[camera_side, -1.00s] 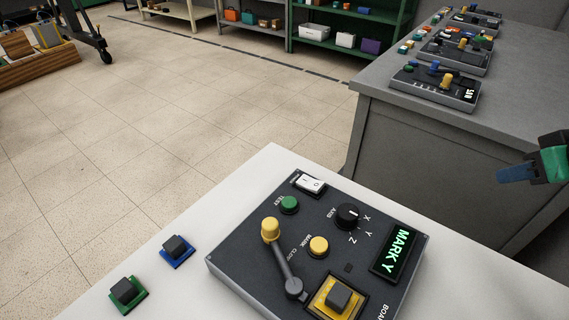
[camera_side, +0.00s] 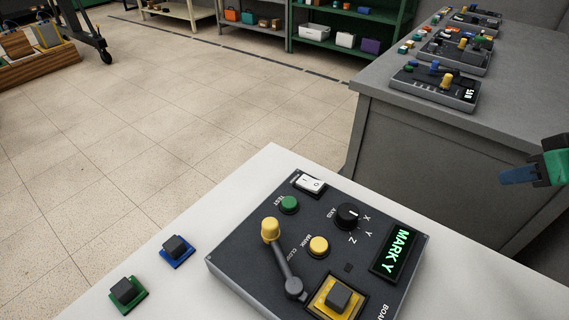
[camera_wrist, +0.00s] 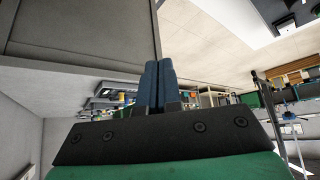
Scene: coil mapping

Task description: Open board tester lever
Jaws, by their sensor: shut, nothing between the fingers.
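The board tester (camera_side: 262,262) is a dark box on the white table, its display (camera_side: 396,252) reading "MARK Y" in green. Its lever (camera_side: 283,265) is a grey arm with a yellow knob (camera_side: 270,229), pointing up and left from its pivot beside the yellow board (camera_side: 337,298) in the socket. My gripper (camera_side: 503,177) has blue fingers and is in the air at the right, well away from the tester and touching nothing. In the wrist view my gripper (camera_wrist: 159,70) shows its two fingers together, with nothing between them.
A blue board (camera_side: 177,251) and a green board (camera_side: 128,294) with dark blocks lie on the white table left of the tester. The tester also has a green button (camera_side: 289,204), a yellow button (camera_side: 319,246), an axis dial (camera_side: 348,215) and a white switch (camera_side: 310,184). A grey bench (camera_side: 430,125) stands behind.

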